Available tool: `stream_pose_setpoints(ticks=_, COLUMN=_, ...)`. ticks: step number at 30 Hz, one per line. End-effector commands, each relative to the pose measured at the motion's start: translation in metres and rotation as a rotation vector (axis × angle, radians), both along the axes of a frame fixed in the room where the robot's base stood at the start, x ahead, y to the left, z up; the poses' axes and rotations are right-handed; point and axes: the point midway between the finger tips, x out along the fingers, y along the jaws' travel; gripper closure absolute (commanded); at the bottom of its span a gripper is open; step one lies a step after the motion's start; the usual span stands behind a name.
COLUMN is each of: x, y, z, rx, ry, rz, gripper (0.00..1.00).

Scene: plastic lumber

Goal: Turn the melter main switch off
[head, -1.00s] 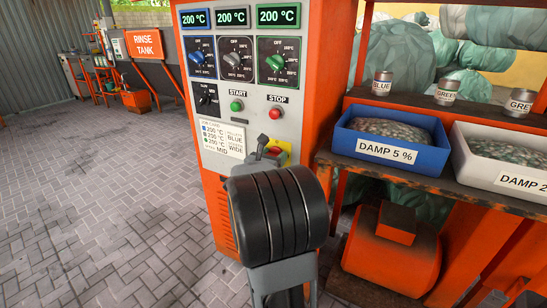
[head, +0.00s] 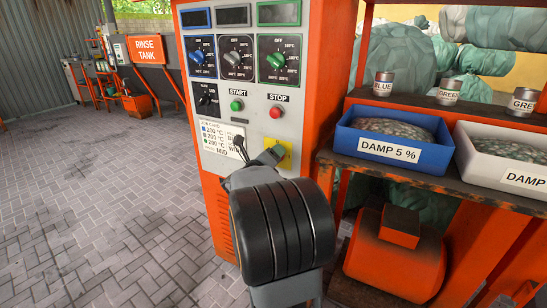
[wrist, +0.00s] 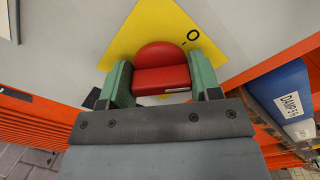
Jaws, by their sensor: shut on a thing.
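The melter main switch (wrist: 162,72) is a red knob on a yellow plate (wrist: 130,45), seen close in the wrist view. An "O" mark shows on the plate at the knob's upper right. My gripper (wrist: 161,84) is shut on the red knob, with one green-lined finger on each side. In the head view my gripper (head: 256,153) is at the yellow plate (head: 284,154) low on the grey melter panel (head: 258,118). The knob is hidden there by my gripper. The three temperature displays (head: 233,16) at the top of the panel are dark.
Three dials (head: 237,58), a green start button (head: 237,105) and a red stop button (head: 276,112) sit above the switch. A shelf at right holds a blue bin (head: 350,142), a white bin (head: 465,160) and small cans (head: 447,91). The paved floor at left (head: 90,200) is open.

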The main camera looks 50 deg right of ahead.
Motion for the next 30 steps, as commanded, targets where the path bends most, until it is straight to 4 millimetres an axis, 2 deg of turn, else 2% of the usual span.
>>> stream_pose_setpoints(ticks=15, x=0.0012, y=0.0005, z=0.0003, rx=-0.109, ry=0.439, rz=0.001, gripper=0.66)
stream_pose_setpoints(ticks=30, x=0.0015, y=0.0006, z=-0.0019, rx=-0.161, ry=0.650, rz=0.003, gripper=0.66)
